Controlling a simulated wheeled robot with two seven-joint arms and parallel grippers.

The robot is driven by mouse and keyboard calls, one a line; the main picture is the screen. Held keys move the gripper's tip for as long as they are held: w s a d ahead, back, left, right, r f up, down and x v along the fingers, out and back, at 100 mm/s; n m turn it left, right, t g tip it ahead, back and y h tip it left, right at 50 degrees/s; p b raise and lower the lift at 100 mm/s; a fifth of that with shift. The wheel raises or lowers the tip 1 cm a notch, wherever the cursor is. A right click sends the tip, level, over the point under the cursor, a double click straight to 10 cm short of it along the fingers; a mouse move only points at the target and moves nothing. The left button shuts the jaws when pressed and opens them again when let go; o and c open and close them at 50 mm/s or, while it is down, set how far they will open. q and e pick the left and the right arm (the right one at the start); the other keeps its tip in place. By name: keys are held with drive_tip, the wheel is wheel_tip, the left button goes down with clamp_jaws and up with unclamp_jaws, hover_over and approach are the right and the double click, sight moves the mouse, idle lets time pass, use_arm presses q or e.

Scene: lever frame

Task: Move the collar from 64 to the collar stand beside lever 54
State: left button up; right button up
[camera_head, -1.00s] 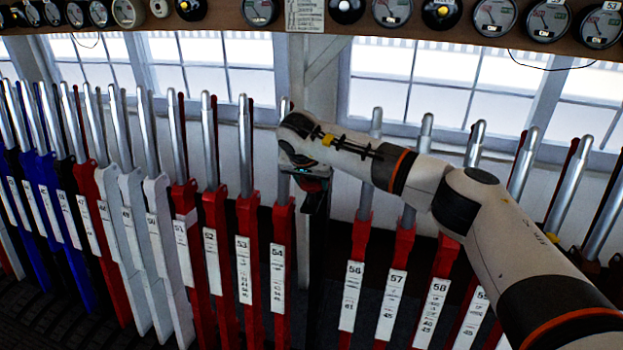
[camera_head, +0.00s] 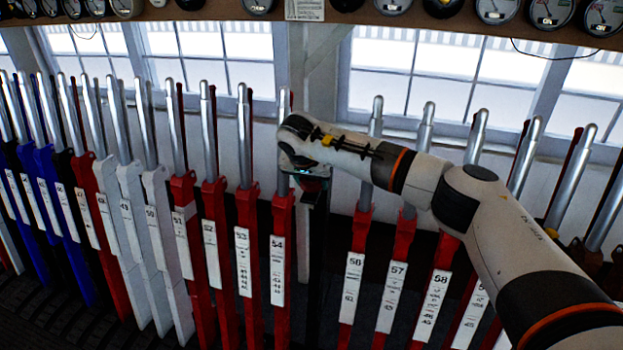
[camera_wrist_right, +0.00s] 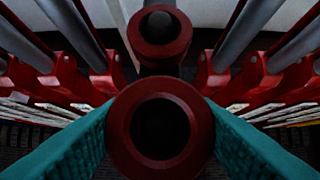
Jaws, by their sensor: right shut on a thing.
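My right gripper (camera_head: 314,190) points down just right of lever 54 (camera_head: 278,262), in the gap before lever 56 (camera_head: 354,285). In the right wrist view its teal fingers (camera_wrist_right: 160,142) are shut on a dark red collar (camera_wrist_right: 122,135), a thick ring with a dark hole. Beyond it is a second red ring (camera_wrist_right: 160,58) with a rounded grey end in its hole. A dark upright post (camera_head: 317,245) shows below the gripper; I cannot tell whether the held collar touches it. Lever 64 and my left gripper are out of view.
Levers with metal handles stand close on both sides, including lever 53 (camera_head: 244,265) and lever 57 (camera_head: 392,295). A shelf with dials (camera_head: 497,10) runs along the top, before windows. The gap around the dark post is narrow.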

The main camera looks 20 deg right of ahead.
drive_tip(key=shift+f+b, duration=0.35)
drive_tip(key=shift+f, duration=0.3)
drive_tip(key=o, duration=1)
drive_tip(key=shift+o, duration=0.8)
drive_tip(key=shift+p+v, duration=0.6)
drive_tip(key=shift+v, duration=0.25)
drive_tip(key=p+v, duration=0.4)
drive_tip(key=v, duration=0.3)
